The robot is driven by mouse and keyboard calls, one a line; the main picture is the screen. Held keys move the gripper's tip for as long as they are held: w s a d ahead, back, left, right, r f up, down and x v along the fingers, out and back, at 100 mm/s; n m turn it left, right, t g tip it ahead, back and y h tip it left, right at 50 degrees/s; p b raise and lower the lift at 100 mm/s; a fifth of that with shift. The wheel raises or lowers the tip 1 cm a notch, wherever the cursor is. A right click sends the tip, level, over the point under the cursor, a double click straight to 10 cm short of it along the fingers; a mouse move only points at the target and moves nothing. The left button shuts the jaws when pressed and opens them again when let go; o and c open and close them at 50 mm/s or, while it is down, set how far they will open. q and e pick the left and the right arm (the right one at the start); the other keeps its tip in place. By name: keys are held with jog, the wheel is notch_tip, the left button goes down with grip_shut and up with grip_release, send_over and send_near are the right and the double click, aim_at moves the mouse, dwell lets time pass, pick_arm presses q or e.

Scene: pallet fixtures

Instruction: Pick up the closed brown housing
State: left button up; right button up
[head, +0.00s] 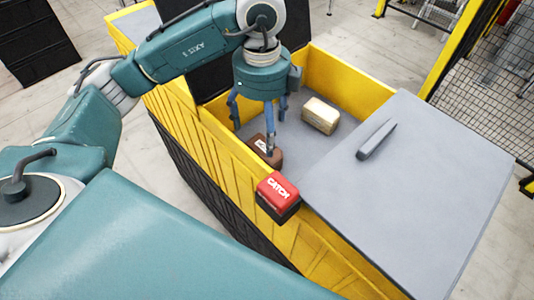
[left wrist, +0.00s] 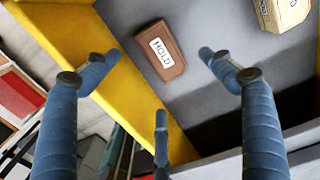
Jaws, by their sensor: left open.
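The brown housing (head: 276,161) lies on the grey floor of a yellow bin, close to its near-left wall. In the left wrist view the brown housing (left wrist: 172,66) shows whole, with a white label reading HOLD. My left gripper (head: 258,125) points down over the bin with its three blue fingers spread, empty. In the head view one finger partly hides the housing. In the left wrist view the housing lies beyond the fingertips (left wrist: 158,75), between the two upper ones, with no finger closed on it. My right gripper is not in view.
The yellow bin (head: 205,135) has a grey lid (head: 430,165) with a dark handle over its right part. A red and black CATCH block (head: 278,188) sits at the near wall's rim. A cream block (head: 320,115) lies farther back on the bin floor. A mesh fence (head: 495,75) stands behind.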

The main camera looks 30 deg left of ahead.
aim_at(261, 151)
pick_arm(q)
notch_tip(261, 151, down, 5)
jog(key=shift+s+r, duration=0.1)
jog(key=shift+s, duration=0.05)
jog(key=f+p, duration=0.1)
jog(key=f, duration=0.1)
jog(key=f+p, duration=0.1)
jog(key=f, duration=0.1)
jog(key=shift+a+f+p, duration=0.2)
jog(key=shift+f+p, duration=0.05)
jog(key=shift+p, duration=0.05)
jog(key=shift+f, duration=0.5)
jog(key=c, duration=1.3)
jog(key=shift+c, duration=0.4)
jog(key=shift+r, duration=0.15)
